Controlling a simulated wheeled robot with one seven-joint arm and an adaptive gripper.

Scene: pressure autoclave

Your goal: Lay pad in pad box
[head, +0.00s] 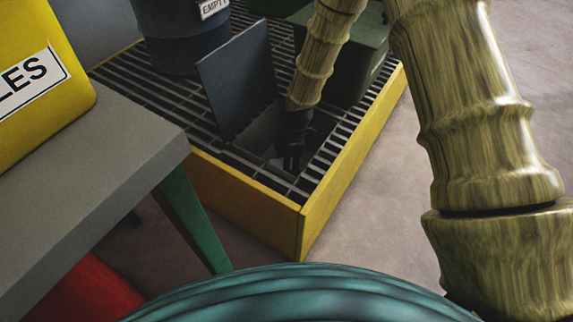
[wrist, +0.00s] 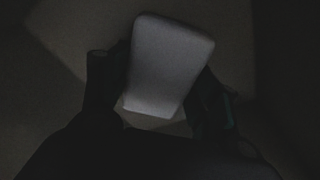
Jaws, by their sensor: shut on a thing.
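In the wrist view a pale grey pad (wrist: 168,60) with rounded corners sits between the two dark fingers of my gripper (wrist: 158,88), which is shut on it. In the head view my gripper (head: 291,158) points down, low over or inside a dark grey open box on the grating. The box, which looks like the pad box, has an upright dark panel like a raised lid (head: 238,80) on its left and a grey inner wall (head: 258,130). My arm and shadow hide part of it. I cannot tell whether the pad touches its floor.
The box stands on a slatted grating with a yellow rim (head: 335,190). A dark drum marked EMPTY (head: 180,35) stands behind left and a green case (head: 365,60) behind right. A grey table (head: 90,170) with a yellow container (head: 35,90) is at left. Floor at right is clear.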

